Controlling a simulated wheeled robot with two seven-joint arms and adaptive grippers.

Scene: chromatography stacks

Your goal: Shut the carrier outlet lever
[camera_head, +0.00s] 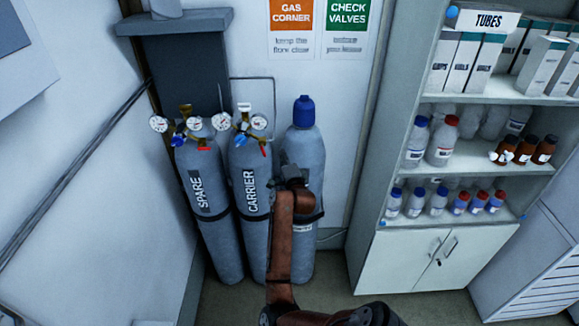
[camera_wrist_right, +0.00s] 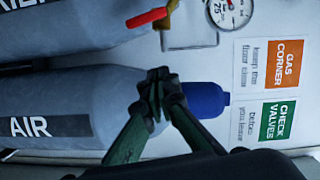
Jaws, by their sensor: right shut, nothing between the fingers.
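The carrier cylinder (camera_head: 250,215) stands in the middle of three grey cylinders, with a gauge regulator (camera_head: 242,122) on top. A small red lever (camera_head: 263,150) hangs at the right of this regulator. The red lever also shows at the top of the right wrist view (camera_wrist_right: 147,19), with a gauge (camera_wrist_right: 229,12) beside it. My right gripper (camera_head: 291,180) is in front of the blue-capped cylinder (camera_head: 304,145), below and right of the lever and apart from it. In the wrist view its fingertips (camera_wrist_right: 157,88) are together and empty. My left gripper is out of view.
The spare cylinder (camera_head: 205,210) stands at the left with its own regulator and red lever. The blue cap (camera_wrist_right: 205,99) is close behind my fingertips in the wrist view. A shelf unit (camera_head: 395,245) with bottles and boxes stands at the right.

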